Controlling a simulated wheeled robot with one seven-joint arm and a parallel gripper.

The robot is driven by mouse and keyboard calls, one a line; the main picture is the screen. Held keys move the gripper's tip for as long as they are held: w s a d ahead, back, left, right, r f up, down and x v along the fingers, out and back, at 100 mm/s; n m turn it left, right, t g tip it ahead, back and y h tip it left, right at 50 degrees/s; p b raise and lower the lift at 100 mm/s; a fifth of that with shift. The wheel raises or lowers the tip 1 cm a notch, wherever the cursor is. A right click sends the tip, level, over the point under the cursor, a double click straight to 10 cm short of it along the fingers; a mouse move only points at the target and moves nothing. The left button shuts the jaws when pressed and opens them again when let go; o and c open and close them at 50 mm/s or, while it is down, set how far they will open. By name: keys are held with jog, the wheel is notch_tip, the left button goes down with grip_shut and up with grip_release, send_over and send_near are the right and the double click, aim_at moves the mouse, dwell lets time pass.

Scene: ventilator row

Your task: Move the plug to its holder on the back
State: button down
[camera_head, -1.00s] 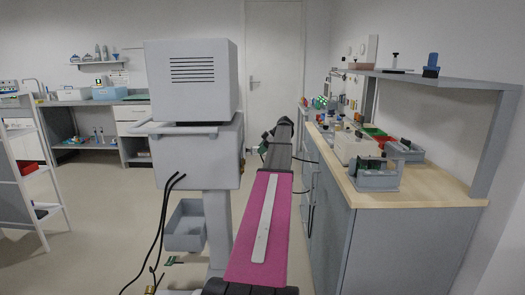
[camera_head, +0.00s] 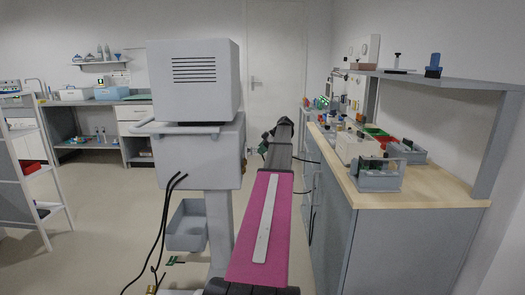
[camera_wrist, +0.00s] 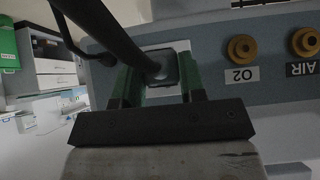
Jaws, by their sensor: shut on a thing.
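In the wrist view, my gripper (camera_wrist: 158,82) has two green fingers closed around the plug (camera_wrist: 158,70) at the end of a thick black cable (camera_wrist: 105,35). The plug is mostly hidden by the fingers and cable. My gripper cannot be made out clearly there.
Brass O2 (camera_wrist: 241,48) and AIR (camera_wrist: 305,42) fittings stick out right of the plate. In the head view, a wooden-topped bench (camera_head: 435,185) with trays stands close on the right. A grey bin (camera_head: 187,230) hangs on the ventilator's stand.

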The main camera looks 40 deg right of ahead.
jog(key=shift+w+a, duration=0.6)
jog(key=shift+a, duration=0.15)
dwell(1.0)
jog(key=c, duration=0.6)
grip_release()
jog(key=v, duration=1)
jog(key=shift+s+d+r, duration=0.15)
jog(key=shift+d+r, duration=0.05)
jog(key=shift+r, duration=0.1)
jog(key=shift+s+a, duration=0.1)
